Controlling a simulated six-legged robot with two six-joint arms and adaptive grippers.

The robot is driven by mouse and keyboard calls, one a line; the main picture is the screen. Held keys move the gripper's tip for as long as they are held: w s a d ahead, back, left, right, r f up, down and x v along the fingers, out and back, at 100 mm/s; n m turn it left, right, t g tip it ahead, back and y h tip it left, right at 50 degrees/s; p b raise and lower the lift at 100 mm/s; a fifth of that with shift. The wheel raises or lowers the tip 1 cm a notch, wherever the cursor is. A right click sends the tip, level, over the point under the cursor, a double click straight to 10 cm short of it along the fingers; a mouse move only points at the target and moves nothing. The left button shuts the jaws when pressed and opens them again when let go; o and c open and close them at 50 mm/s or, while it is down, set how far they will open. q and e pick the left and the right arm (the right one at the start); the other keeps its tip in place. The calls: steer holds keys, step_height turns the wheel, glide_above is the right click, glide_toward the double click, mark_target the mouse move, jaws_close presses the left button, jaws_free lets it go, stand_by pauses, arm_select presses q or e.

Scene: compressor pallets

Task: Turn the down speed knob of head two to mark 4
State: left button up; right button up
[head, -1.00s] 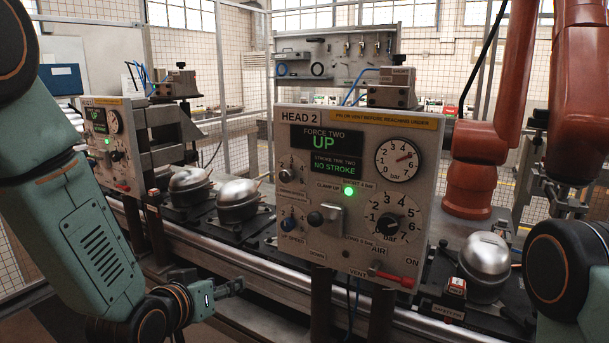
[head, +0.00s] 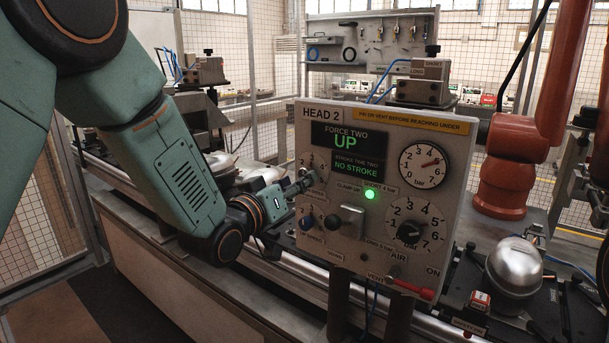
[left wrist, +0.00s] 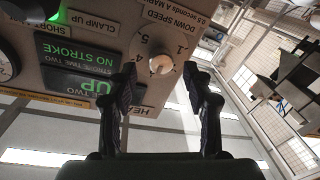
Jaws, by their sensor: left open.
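The HEAD 2 panel (head: 455,160) faces me, its display reading FORCE TWO UP and NO STROKE. In the left wrist view the panel appears upside down, with the down speed knob (left wrist: 161,64), a pale round knob on a numbered dial. My left gripper (left wrist: 161,72) is open, its two dark fingers on either side of the knob in that view. Whether they touch it I cannot tell. In the head view my left gripper (head: 300,185) is at the panel's left edge and partly covers the down speed dial. The knob's exact setting is unclear. My right gripper is out of view.
The up speed knob (head: 306,222) sits just below, beside the clamp lever (head: 348,221). The air regulator knob (head: 409,233) and red vent handle (head: 411,288) are further right. A silver compressor (head: 514,266) stands right of the panel. A rail runs below.

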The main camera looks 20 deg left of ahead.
arm_select(q)
steer(key=x, duration=0.3)
steer(key=shift+w+f, duration=0.25)
steer(key=shift+w, duration=0.15)
steer(key=c, duration=0.6)
steer(key=shift+d, duration=0.1)
jaws_close()
